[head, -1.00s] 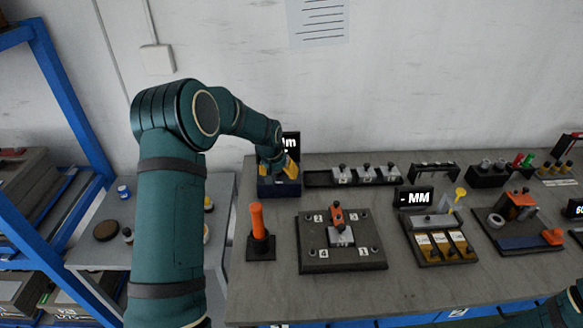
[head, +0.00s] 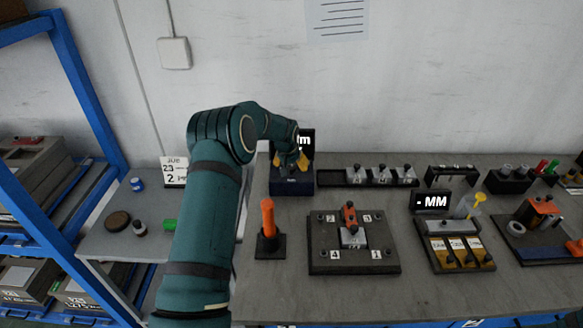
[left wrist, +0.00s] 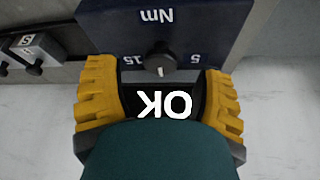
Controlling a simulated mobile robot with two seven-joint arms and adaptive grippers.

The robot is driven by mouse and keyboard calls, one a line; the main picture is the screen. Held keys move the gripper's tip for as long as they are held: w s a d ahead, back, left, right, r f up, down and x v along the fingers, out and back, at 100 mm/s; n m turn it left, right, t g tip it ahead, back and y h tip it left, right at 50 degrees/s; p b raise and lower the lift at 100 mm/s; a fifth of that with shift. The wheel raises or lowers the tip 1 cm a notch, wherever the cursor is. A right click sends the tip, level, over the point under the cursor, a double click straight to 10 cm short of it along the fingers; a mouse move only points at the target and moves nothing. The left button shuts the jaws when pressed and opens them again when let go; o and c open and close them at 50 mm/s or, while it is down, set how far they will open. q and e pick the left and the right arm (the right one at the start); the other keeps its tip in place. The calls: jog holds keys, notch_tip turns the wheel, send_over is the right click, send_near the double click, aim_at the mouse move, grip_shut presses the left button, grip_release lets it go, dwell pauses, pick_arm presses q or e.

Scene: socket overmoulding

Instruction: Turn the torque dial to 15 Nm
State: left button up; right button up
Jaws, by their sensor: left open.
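The torque unit is a dark blue box (head: 292,187) at the back left of the bench, with a black display (head: 305,141) behind it reading "Nm" in part. In the left wrist view, upside down, the box (left wrist: 200,22) carries "Nm", "15" at left and "5" at right. Between the numbers is a dark round dial (left wrist: 160,62) with a light mark on its lower side. The display (left wrist: 165,103) below it reads "OK". My left gripper (head: 290,162) is open above the box; its yellow fingers (left wrist: 160,98) stand either side of the dial, apart from it. My right gripper is not in view.
An orange-handled tool (head: 268,218) stands in front of the box. A grey side table (head: 105,243) and blue shelving (head: 75,80) are at left.

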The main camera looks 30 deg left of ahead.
pick_arm(q)
jog(key=shift+x, duration=0.95)
grip_shut()
